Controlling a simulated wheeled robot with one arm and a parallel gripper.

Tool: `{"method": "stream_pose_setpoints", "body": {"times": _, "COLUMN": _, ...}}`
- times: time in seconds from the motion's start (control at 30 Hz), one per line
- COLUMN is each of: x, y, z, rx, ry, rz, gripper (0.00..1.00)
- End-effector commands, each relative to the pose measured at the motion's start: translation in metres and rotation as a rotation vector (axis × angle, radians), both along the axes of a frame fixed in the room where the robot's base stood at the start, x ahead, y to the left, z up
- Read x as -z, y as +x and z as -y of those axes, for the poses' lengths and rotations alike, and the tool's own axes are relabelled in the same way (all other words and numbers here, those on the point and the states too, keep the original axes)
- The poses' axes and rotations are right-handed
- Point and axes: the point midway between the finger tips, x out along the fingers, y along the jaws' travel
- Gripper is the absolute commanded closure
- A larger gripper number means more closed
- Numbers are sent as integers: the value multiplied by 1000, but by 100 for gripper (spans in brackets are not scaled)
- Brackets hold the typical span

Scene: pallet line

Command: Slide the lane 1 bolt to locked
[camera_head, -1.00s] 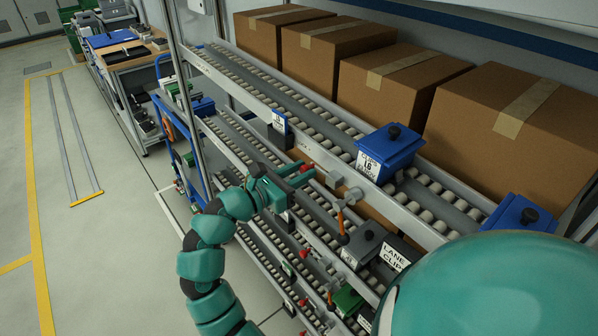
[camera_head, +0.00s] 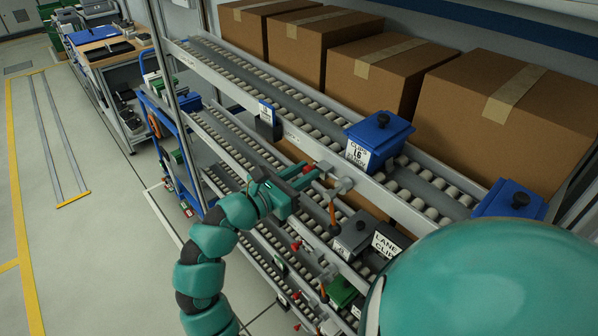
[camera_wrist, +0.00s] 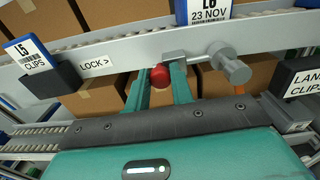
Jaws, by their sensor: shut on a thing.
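The lane 1 bolt shows as a red knob (camera_wrist: 160,76) in front of the upper rail, right of a "LOCK >" label (camera_wrist: 94,66) whose arrow points right. My gripper (camera_wrist: 163,84) is shut on the red knob, one finger on each side. A grey metal bracket with a round post (camera_wrist: 232,68) stands just right of the knob. In the head view my gripper (camera_head: 306,176) reaches the rail from the left, and the knob (camera_head: 308,168) shows small at its fingertips.
A blue L6 bin (camera_head: 378,140) sits on the upper roller lane, with large cartons (camera_head: 400,65) behind. An orange-handled lever (camera_head: 332,214) hangs right of my gripper. A "LANE CLIP" box (camera_head: 388,240) stands lower right. Open floor (camera_head: 100,240) lies left.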

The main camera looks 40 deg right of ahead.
Motion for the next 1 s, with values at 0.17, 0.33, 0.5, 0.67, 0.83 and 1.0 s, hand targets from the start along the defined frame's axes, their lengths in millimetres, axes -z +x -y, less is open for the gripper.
{"method": "stream_pose_setpoints", "body": {"times": 0.17, "x": 3, "y": -3, "z": 1, "rx": 8, "ry": 6, "rz": -1, "gripper": 63}}
{"method": "stream_pose_setpoints", "body": {"times": 0.33, "x": 2, "y": -2, "z": 1, "rx": 6, "ry": 6, "rz": 0, "gripper": 56}}
{"method": "stream_pose_setpoints", "body": {"times": 0.5, "x": 2, "y": -1, "z": 0, "rx": 5, "ry": 5, "rz": 0, "gripper": 56}}
{"method": "stream_pose_setpoints", "body": {"times": 0.67, "x": 3, "y": -1, "z": -14, "rx": 0, "ry": 4, "rz": 1, "gripper": 56}}
{"method": "stream_pose_setpoints", "body": {"times": 0.83, "x": 5, "y": -3, "z": -47, "rx": -2, "ry": 5, "rz": 3, "gripper": 56}}
{"method": "stream_pose_setpoints", "body": {"times": 1.0, "x": 5, "y": -7, "z": -86, "rx": -3, "ry": 4, "rz": 1, "gripper": 56}}
